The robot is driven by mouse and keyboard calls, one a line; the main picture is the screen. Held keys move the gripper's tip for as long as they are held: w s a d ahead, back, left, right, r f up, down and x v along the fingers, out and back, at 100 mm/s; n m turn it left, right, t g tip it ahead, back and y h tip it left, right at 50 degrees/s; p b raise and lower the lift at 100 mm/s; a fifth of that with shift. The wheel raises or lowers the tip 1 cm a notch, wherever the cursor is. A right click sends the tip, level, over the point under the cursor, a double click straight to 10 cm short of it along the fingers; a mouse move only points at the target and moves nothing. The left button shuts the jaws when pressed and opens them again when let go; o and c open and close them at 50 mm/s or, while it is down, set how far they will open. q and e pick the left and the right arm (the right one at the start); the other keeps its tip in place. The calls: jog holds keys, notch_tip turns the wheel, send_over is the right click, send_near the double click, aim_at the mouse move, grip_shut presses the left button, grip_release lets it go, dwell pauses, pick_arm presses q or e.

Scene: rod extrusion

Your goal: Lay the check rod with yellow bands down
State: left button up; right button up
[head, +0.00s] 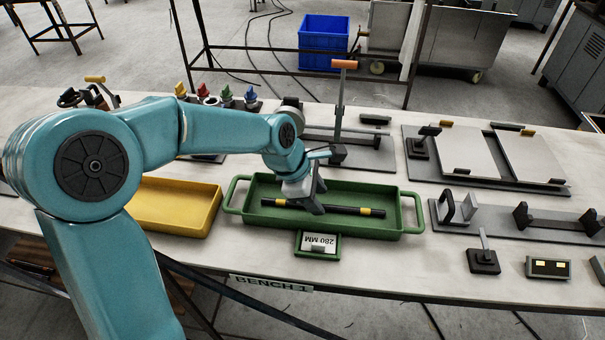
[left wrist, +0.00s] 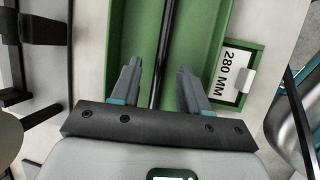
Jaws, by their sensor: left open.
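The check rod (head: 335,209) is dark with yellow bands near its ends. It lies lengthwise in the green tray (head: 412,209), which has a loop handle at each end. My left gripper (head: 316,207) is over the middle of the rod. In the left wrist view the gripper (left wrist: 158,85) is open, with one finger on each side of the rod (left wrist: 158,60). The fingers look apart from the rod. Its yellow bands are out of that view. My right gripper is not in view.
A "280 MM" label (head: 318,244) sits at the tray's front edge. A yellow tray (head: 172,205) is to the left. A fixture with an orange-handled lever (head: 340,110) stands behind. A grey plate fixture (head: 480,150) and a rail with black stops (head: 520,215) are to the right.

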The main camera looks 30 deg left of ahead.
pick_arm(q)
jog(key=v, duration=1.4)
jog(key=shift+r, duration=0.3)
jog(key=shift+p, duration=0.3)
notch_tip(320, 180, up, 10)
jog(key=p, duration=1)
jog(key=shift+s, duration=0.15)
